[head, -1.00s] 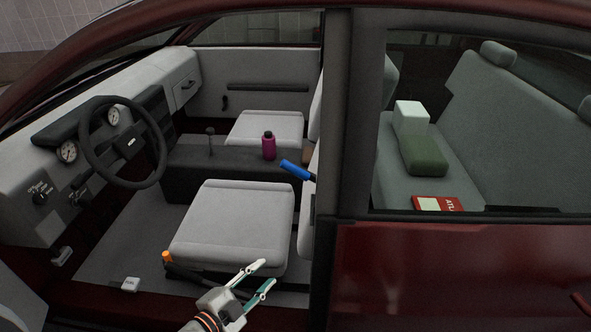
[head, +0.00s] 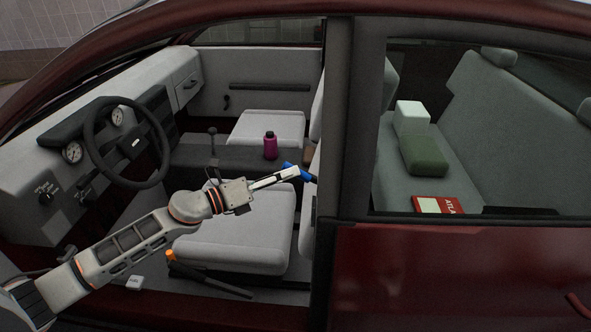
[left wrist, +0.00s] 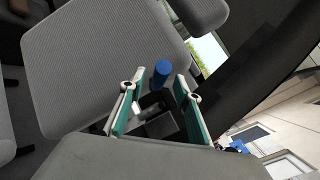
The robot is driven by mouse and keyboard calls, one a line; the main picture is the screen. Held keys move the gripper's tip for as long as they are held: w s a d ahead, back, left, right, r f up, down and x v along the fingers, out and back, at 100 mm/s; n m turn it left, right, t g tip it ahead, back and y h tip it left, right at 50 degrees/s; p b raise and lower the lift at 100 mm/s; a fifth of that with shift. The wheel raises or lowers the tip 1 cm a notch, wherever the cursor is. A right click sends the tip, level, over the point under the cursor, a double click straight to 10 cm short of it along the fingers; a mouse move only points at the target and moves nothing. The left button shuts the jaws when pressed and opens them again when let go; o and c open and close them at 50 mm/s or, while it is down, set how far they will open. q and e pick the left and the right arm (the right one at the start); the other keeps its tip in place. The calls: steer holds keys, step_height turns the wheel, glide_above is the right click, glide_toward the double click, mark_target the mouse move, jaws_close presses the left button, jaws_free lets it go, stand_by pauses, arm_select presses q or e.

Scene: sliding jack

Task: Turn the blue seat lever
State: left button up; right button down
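The blue seat lever (head: 305,172) is by the foot of the front seat's backrest, partly hidden behind my left gripper (head: 284,174) in the head view. My left arm reaches in over the front seat cushion (head: 235,235). In the left wrist view, the blue lever (left wrist: 161,75) shows between the two fingertips of my left gripper (left wrist: 160,80). The fingers are spread, with a visible gap on each side of the lever. I cannot tell how deep the lever lies between them. My right gripper is not in view.
A purple bottle (head: 270,146) stands on the centre console beyond the gripper. The steering wheel (head: 125,142) is left of my arm. The door pillar (head: 340,130) stands close right of the lever.

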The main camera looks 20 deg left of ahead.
arm_select(q)
steer(key=shift+x, duration=1.7)
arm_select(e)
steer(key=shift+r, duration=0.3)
